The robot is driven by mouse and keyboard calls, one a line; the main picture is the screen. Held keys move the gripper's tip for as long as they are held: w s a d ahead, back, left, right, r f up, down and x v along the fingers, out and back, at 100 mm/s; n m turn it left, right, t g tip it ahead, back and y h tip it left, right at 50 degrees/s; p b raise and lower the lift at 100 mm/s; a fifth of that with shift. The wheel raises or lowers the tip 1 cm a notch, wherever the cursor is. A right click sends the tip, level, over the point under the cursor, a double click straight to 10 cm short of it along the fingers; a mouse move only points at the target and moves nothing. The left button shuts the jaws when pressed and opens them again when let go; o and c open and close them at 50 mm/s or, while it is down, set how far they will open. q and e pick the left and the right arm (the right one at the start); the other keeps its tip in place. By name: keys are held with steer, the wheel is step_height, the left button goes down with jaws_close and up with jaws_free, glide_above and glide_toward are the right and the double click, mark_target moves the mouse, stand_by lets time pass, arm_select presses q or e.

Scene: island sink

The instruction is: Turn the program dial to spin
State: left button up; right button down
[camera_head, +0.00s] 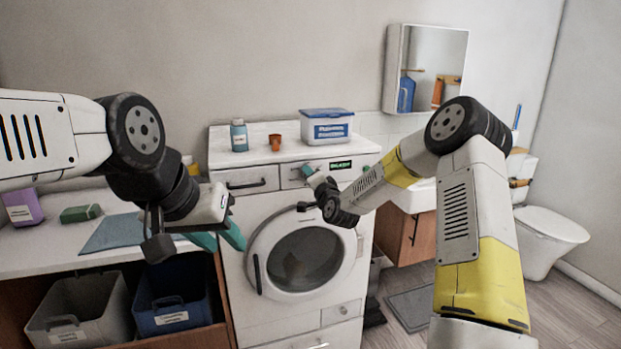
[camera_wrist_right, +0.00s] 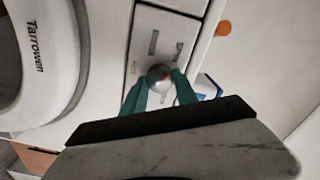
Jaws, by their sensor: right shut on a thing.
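The washing machine (camera_head: 247,211) stands in the middle of the head view, with its round door closed. My right gripper (camera_wrist_right: 160,88) is shut on the dial, one teal finger on each side. In the head view the right gripper (camera_head: 311,174) hides the dial. My left gripper (camera_head: 221,241) has its teal fingers apart, empty, left of the door.
A counter (camera_head: 50,252) with grey and blue bins (camera_head: 172,307) below is at left. A sink cabinet (camera_head: 405,237) and toilet (camera_head: 545,230) are at right.

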steer(key=shift+d, duration=0.1)
stand_by(0.4)
steer(key=c, duration=0.9)
jaws_free()
steer(key=shift+c, duration=0.2)
steer(key=v, duration=0.7)
steer(key=shift+s, duration=0.35)
